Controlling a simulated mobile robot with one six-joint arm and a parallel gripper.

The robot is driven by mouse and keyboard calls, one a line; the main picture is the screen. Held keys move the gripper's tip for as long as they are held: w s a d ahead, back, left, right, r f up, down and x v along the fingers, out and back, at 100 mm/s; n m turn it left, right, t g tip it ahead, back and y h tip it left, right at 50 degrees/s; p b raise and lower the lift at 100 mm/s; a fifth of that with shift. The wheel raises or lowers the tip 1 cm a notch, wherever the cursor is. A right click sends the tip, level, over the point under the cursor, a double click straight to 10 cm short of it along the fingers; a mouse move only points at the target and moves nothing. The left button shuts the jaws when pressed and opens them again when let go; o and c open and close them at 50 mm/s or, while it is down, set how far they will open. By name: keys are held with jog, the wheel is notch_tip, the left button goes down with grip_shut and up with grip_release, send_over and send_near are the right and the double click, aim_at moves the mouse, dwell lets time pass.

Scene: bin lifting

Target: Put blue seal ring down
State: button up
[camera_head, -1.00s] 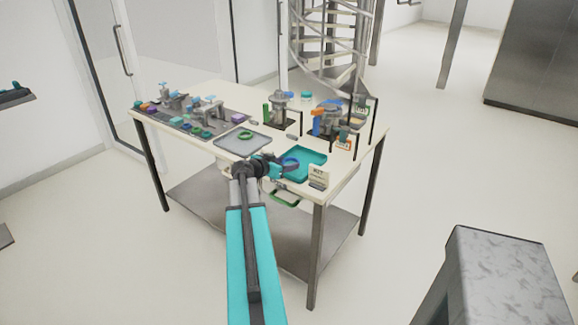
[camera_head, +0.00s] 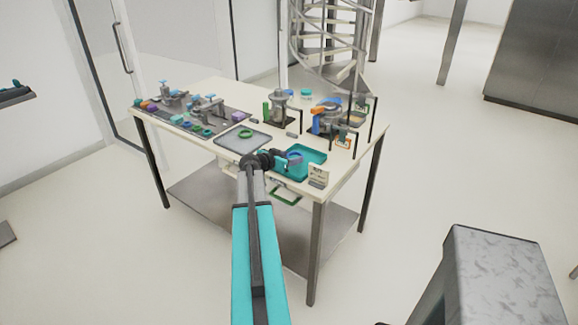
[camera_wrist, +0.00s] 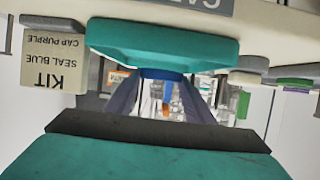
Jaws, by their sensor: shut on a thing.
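The blue seal ring (camera_head: 295,157) is at the end of my gripper (camera_head: 287,159), over the left part of the teal tray (camera_head: 312,168). In the wrist view, which looks upside down, the ring's blue edge (camera_wrist: 161,74) shows between the fingertips of my gripper (camera_wrist: 160,82). The gripper is shut on it. The teal tray (camera_wrist: 160,40) is right beside the ring there. I cannot tell whether the ring touches the tray floor.
A kit card (camera_head: 318,176) naming seal blue and cap purple stands at the table's near corner. A grey tray (camera_head: 232,145) with a green ring (camera_head: 246,133) lies to the left. Fixtures (camera_head: 280,108) stand behind. A green handle (camera_head: 285,198) hangs below the front edge.

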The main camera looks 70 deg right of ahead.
jog(key=shift+f+p, duration=0.6)
jog(key=shift+f, duration=0.85)
jog(key=shift+a+f, duration=0.1)
jog(key=shift+f, duration=0.05)
jog(key=shift+f, duration=0.15)
jog(key=o, duration=1)
jog(key=shift+r, duration=0.2)
jog(key=shift+a, duration=0.2)
jog(key=shift+b+v, duration=1.85)
jog(key=shift+v, duration=3.95)
jog(key=shift+r, duration=0.1)
